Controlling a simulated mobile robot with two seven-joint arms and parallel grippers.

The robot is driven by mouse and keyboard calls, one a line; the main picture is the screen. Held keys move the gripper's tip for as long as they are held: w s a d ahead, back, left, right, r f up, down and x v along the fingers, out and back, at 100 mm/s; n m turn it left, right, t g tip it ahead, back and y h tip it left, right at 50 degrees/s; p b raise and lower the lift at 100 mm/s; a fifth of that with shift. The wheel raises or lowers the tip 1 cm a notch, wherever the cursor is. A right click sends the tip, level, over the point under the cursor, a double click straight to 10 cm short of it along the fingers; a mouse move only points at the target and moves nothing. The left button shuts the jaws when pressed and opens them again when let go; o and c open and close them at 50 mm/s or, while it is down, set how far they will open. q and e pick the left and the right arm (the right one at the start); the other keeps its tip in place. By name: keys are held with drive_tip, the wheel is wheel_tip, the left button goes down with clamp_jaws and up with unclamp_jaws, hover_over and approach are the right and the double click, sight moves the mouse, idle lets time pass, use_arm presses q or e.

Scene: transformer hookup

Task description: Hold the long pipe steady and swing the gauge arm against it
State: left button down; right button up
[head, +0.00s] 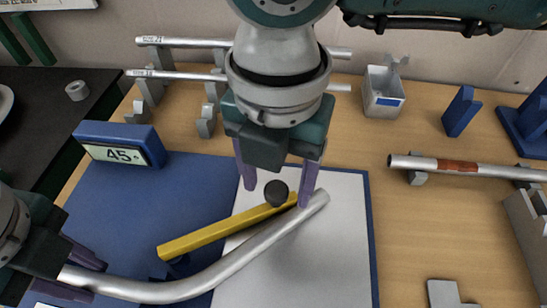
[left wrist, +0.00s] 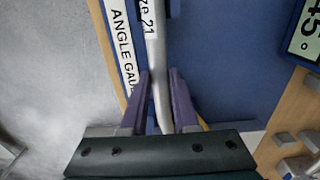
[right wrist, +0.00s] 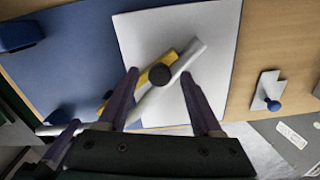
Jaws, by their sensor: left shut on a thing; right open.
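The long pipe (head: 215,274) is silver and bent, and lies across the blue and white gauge board (head: 350,240). My left gripper (head: 98,282) is shut on its left end; the left wrist view shows the pipe (left wrist: 157,70) between the fingers. The yellow gauge arm (head: 215,232) runs beside the pipe's right-hand leg, with a gap that narrows toward its upper right end. Contact there is unclear. My right gripper (head: 277,196) is open, its fingers on either side of the arm's black knob (head: 276,192). The knob (right wrist: 160,74) shows between them in the right wrist view.
A blue display (head: 120,155) reads 45 at the board's upper left. Straight pipes (head: 180,75) rest on supports behind. A metal box (head: 383,100) stands at the back, and a pipe with a copper-coloured band (head: 458,166) lies on stands at right. The board's lower right is clear.

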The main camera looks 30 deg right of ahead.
wheel_tip(320, 180, up, 12)
idle(0.4)
drive_tip(key=shift+f, duration=0.1)
idle(0.6)
use_arm(q)
drive_tip(key=c, duration=0.6)
unclamp_jaws()
